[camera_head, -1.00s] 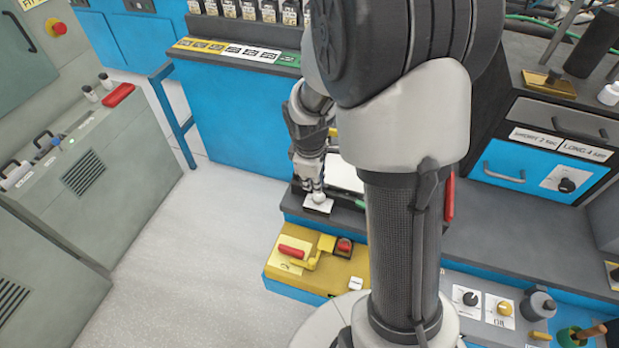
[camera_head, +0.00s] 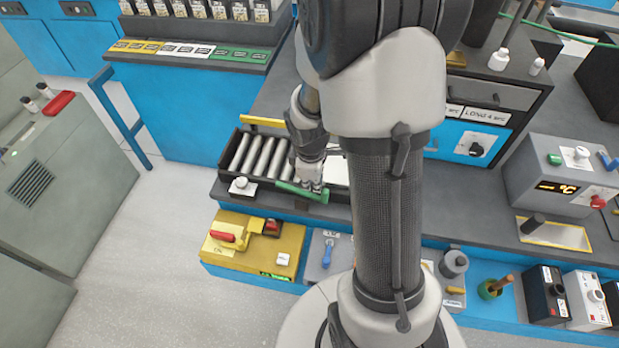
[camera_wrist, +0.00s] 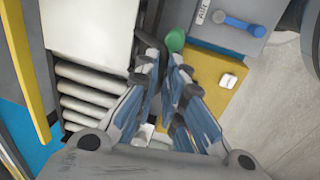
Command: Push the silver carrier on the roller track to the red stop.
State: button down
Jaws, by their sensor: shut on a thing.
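The silver carrier (camera_head: 336,171) is a pale flat-topped block on the roller track (camera_head: 262,155), partly hidden behind my arm in the head view. In the wrist view the carrier (camera_wrist: 88,25) stands at the upper left, with bare rollers (camera_wrist: 85,95) beside it. A green handle (camera_head: 297,190) lies at the track's near side, by the carrier. My gripper (camera_head: 313,184) is down at this handle, shut on it. In the wrist view the green end (camera_wrist: 175,40) shows at my fingertips (camera_wrist: 165,58). The red stop is not visible now, likely behind my arm.
A white plate with a knob (camera_head: 242,187) sits left of my gripper on the track's near edge. A yellow box (camera_head: 255,245) with red controls stands in front. A yellow bar (camera_head: 262,121) runs along the track's far side. The left end of the rollers is empty.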

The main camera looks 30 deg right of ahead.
jog(key=shift+s, duration=0.2)
jog(key=c, duration=1.8)
grip_release()
jog(key=shift+d, duration=0.2)
jog(key=shift+o, duration=0.6)
jog(key=shift+r, duration=0.1)
notch_tip(320, 180, up, 12)
jog(key=s+a, duration=0.1)
jog(key=shift+s+a+f, duration=0.2)
jog(key=shift+s+a, duration=0.05)
jog(key=shift+a, duration=0.05)
